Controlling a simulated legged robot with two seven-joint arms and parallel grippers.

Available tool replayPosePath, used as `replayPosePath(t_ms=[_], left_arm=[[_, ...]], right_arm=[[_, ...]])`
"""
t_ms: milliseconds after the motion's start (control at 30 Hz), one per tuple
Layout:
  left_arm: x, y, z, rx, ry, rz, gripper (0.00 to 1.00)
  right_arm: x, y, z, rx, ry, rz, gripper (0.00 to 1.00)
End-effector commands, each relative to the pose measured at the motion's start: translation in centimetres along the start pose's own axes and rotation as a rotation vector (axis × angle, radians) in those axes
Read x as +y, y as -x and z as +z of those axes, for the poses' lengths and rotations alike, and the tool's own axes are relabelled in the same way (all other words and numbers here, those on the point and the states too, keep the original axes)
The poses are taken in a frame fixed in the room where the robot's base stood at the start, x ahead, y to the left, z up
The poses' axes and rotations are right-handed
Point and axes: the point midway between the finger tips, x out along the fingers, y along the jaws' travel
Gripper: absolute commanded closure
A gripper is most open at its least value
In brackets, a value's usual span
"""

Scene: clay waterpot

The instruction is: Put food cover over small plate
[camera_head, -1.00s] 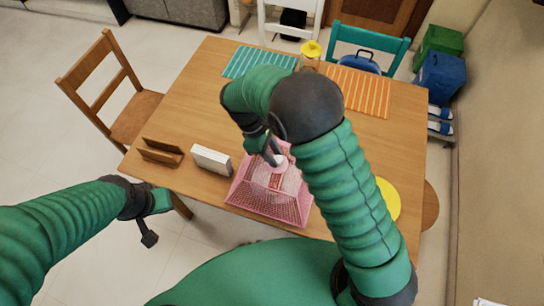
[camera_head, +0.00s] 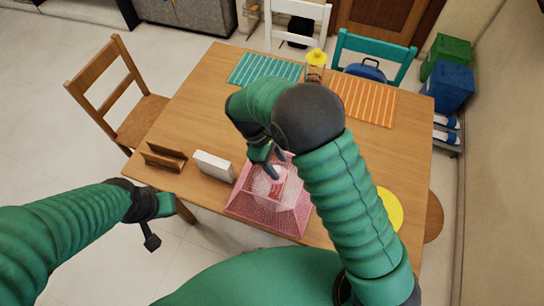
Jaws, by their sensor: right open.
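The food cover (camera_head: 262,210) is a pink mesh pyramid standing on the near edge of the wooden table. My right gripper (camera_head: 270,168) is open at the top of the cover, with its fingers close to the pale knob. I cannot tell whether they touch it. A yellow round plate (camera_head: 393,208) lies to the right of the cover, partly hidden behind my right arm. I cannot tell whether it is the small plate, or whether anything is under the cover. My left gripper (camera_head: 152,228) hangs off the table at the left, its opening unclear.
A white box-like holder (camera_head: 213,167) and a brown wooden holder (camera_head: 163,157) stand left of the cover on the table (camera_head: 205,110). A teal striped mat (camera_head: 264,69), an orange striped mat (camera_head: 364,101) and a yellow-topped jar (camera_head: 316,62) are at the far side. Chairs surround the table.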

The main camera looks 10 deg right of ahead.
Motion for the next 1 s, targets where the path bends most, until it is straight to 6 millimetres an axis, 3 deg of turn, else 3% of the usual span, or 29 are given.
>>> replayPosePath(t_ms=[400, 533, 767, 867, 1000], left_arm=[[0.0, -0.4, 0.1, 0.000, 0.001, 0.000, 1.00], [0.0, -0.4, 0.1, 0.000, 0.001, 0.000, 1.00], [0.0, -0.4, 0.1, 0.000, 0.000, 0.000, 1.00], [0.0, -0.4, 0.1, 0.000, 0.000, 0.000, 1.00], [0.0, -0.4, 0.1, 0.000, 0.001, 0.000, 1.00]], right_arm=[[0.1, 9.8, -0.1, 0.005, -0.001, 0.003, 0.50], [0.1, 11.5, 0.0, 0.004, 0.000, 0.001, 0.50], [0.1, 11.9, 0.3, 0.014, -0.019, -0.003, 0.50], [0.4, 10.6, 2.1, 0.086, -0.121, -0.014, 0.50], [-0.1, 7.2, 6.6, 0.283, -0.425, -0.046, 0.50]])
